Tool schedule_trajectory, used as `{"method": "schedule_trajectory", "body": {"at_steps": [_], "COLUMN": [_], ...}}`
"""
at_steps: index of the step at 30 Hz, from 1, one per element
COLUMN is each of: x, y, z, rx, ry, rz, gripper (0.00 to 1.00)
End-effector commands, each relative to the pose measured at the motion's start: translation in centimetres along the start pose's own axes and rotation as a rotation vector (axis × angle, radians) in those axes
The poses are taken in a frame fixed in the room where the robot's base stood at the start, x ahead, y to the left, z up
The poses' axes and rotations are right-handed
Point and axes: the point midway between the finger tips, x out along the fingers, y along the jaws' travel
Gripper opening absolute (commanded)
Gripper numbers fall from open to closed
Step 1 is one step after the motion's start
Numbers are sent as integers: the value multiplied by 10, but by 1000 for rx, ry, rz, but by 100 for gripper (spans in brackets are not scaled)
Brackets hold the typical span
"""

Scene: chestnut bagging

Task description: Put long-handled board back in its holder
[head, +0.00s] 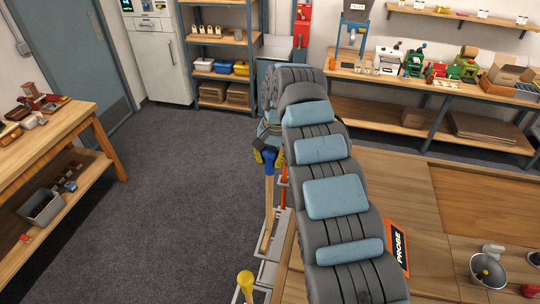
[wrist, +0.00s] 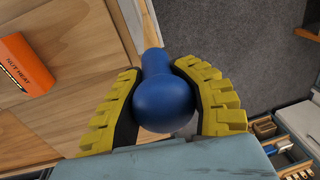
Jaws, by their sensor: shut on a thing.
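My gripper (head: 268,156) is shut on the blue knob of the long-handled board (head: 268,205), beside the left edge of the table. In the wrist view, the round blue knob (wrist: 165,102) lies between the yellow ribbed finger pads of my gripper (wrist: 168,100). In the head view the pale wooden part hangs down from the blue end, roughly upright. Its lower end overlaps a light grey holder frame (head: 286,222) at the table's side. I cannot tell whether it is inside the frame or in front of it.
A yellow-knobbed handle (head: 245,280) stands nearer, by the same table side. Open grey floor (head: 180,200) is to the left.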

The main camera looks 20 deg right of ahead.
Motion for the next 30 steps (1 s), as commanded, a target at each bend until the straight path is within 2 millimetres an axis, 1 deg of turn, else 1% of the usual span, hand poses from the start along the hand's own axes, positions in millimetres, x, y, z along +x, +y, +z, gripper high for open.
{"method": "schedule_trajectory", "body": {"at_steps": [6, 30], "x": [14, 58], "y": [2, 8], "z": [0, 0], "rx": [0, 1], "ry": [0, 0], "rz": [-1, 0], "gripper": [0, 0]}}
